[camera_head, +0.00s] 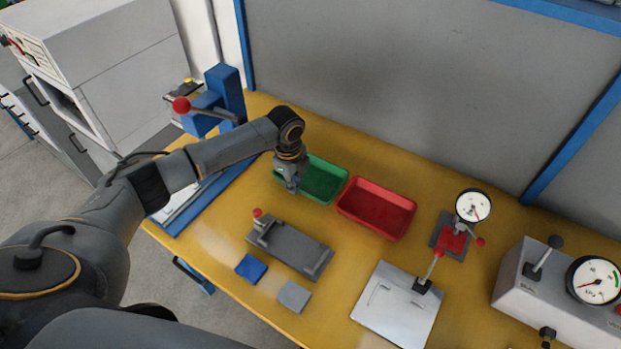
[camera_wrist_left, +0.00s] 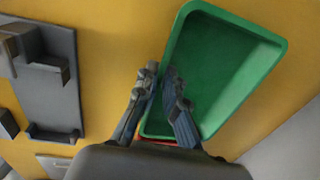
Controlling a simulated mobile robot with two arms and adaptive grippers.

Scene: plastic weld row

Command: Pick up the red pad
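A small red pad (camera_head: 453,240) lies on the dark base of the dial gauge stand, right of the red tray, in the head view. The gauge and its lever partly cover it. My left gripper (camera_head: 292,187) points down at the left edge of the green tray, well left of the red pad. In the left wrist view my left gripper (camera_wrist_left: 161,70) has its fingertips close together with nothing between them. The red pad does not show in the wrist view. My right gripper is not in view.
A green tray (camera_head: 342,180) and a red tray (camera_head: 406,232) stand at the back. In front are a grey fixture (camera_head: 290,248), a blue pad (camera_head: 251,268), a grey pad (camera_head: 294,296) and a silver plate with a lever (camera_head: 385,312). A gauge box (camera_head: 535,300) stands at right.

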